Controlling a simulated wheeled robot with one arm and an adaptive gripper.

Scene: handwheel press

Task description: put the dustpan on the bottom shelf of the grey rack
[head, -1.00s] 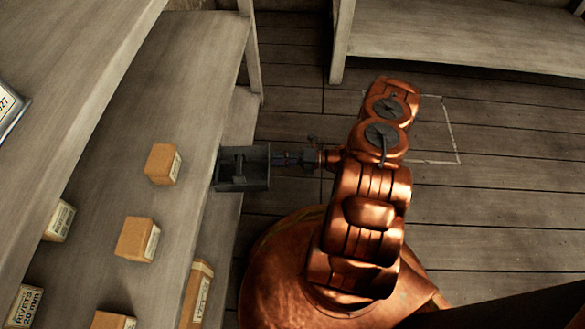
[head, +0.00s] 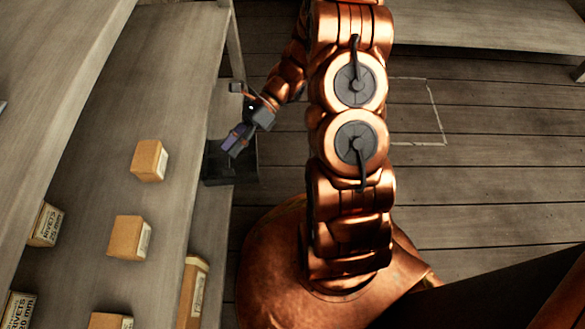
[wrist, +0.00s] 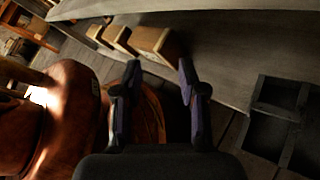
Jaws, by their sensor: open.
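The dustpan (head: 232,172) is a dark grey, box-like thing at the edge of the grey rack, in the middle left of the head view. My gripper (head: 232,141) is over its far part and hides some of it. In the wrist view a dark, divided box shape that looks like the dustpan (wrist: 268,135) lies to the right of my gripper (wrist: 158,75), outside the fingers. The fingers are apart with nothing between them. The rack's lower shelf (head: 208,225) shows as a strip below the upper board. I cannot tell whether the dustpan rests on it.
Several small cardboard boxes, one of them here (head: 149,161), stand on the rack's upper board (head: 185,95). A rack post (head: 235,45) rises behind the dustpan. Another grey shelf (head: 480,25) stands at the back right. The plank floor (head: 480,190) is clear, with a pale outline on it.

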